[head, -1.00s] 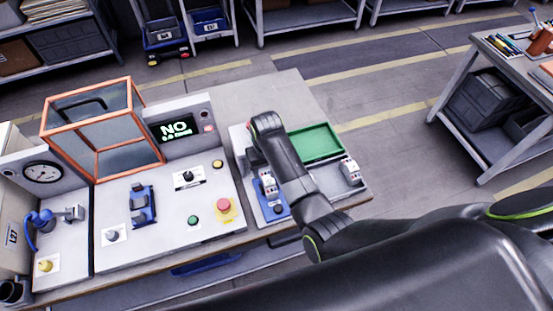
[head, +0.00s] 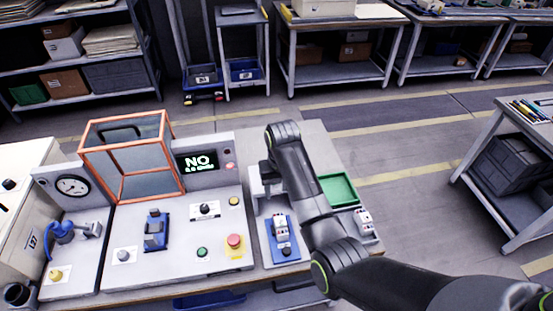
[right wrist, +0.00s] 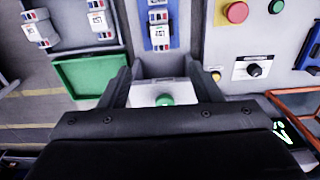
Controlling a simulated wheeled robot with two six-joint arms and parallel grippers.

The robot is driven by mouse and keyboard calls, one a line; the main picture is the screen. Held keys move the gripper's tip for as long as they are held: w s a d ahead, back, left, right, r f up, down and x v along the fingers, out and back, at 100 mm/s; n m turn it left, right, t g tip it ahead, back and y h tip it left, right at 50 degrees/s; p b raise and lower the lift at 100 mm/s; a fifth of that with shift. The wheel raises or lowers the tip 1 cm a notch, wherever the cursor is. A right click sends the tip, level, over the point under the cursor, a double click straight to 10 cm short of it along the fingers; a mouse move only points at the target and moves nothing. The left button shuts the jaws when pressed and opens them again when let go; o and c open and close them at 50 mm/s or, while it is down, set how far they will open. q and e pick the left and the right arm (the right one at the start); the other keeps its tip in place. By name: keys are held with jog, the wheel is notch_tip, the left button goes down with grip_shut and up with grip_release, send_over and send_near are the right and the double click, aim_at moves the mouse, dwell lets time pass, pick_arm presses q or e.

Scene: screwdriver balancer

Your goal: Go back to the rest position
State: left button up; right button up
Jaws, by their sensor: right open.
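My right gripper (right wrist: 162,84) is open and empty in the right wrist view, its two fingers spread to either side of a green button (right wrist: 164,99) on a light plate. In the head view the right gripper (head: 265,172) is partly hidden behind my right arm, above the bench's right panel. A grey-white device sits in a blue fixture (head: 281,240) in front of it, which also shows in the wrist view (right wrist: 160,42). My left gripper is not in view.
A green tray (head: 337,188) and another grey device (head: 363,222) lie right of my arm. Open floor separates the bench from a side table (head: 500,165).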

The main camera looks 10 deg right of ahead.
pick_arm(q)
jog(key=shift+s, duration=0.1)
pick_arm(e)
jog(key=shift+s, duration=0.1)
